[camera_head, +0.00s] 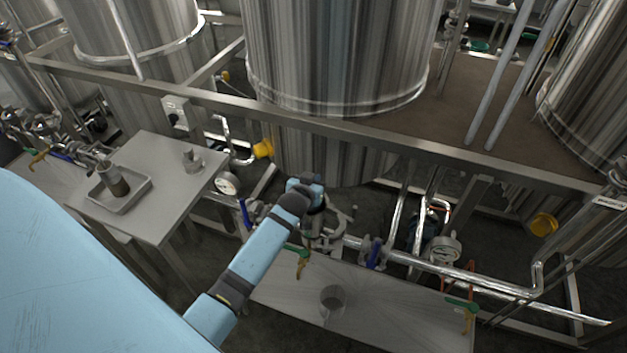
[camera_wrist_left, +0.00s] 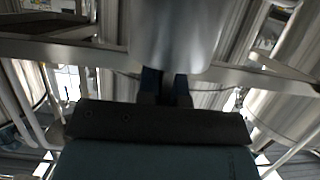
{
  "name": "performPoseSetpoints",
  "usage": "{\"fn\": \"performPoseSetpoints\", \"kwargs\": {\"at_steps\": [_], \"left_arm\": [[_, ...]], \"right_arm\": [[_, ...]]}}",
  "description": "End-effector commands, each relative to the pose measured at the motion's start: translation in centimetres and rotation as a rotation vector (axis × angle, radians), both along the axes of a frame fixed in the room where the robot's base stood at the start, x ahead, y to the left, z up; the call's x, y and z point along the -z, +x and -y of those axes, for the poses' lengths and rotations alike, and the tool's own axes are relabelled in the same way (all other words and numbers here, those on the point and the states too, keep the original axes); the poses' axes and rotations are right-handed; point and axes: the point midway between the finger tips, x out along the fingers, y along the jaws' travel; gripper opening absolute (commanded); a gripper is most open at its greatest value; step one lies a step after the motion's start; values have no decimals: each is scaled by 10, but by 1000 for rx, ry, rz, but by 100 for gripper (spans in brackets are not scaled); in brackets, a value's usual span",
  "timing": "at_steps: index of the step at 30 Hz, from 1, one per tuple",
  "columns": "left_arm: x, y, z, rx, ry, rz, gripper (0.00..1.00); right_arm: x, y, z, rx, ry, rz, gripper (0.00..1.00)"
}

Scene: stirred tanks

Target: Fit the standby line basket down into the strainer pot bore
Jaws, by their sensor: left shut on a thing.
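My left arm reaches from the lower left in the head view. Its gripper (camera_head: 315,208) is over the pipework behind the front bench, mostly hidden by the wrist. In the left wrist view the dark fingers (camera_wrist_left: 167,88) are shut on a smooth metal cylinder (camera_wrist_left: 180,35), which I take to be the standby line basket. The basket is hardly visible in the head view. Metal fittings and a curved clamp (camera_head: 325,240) show just below the gripper; the strainer pot bore is hidden there, and I cannot tell whether the basket touches it. My right gripper is not in view.
The front bench (camera_head: 400,310) carries a round grey cup-like piece (camera_head: 333,299). A left table (camera_head: 165,212) holds a tray (camera_head: 122,205) with a small vessel (camera_head: 114,181) and a metal fitting (camera_head: 192,160).

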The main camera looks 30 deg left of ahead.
Motion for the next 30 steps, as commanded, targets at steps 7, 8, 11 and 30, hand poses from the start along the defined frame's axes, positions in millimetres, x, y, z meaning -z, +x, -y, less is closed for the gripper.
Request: {"fn": "performPoseSetpoints", "kwargs": {"at_steps": [7,8,11,30], "left_arm": [[7,0,0,0,0,1,0],[7,0,0,0,0,1,0],[10,0,0,0,0,1,0],[26,0,0,0,0,1,0]], "right_arm": [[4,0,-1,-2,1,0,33],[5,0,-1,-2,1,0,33],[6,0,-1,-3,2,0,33],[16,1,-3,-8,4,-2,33]]}}
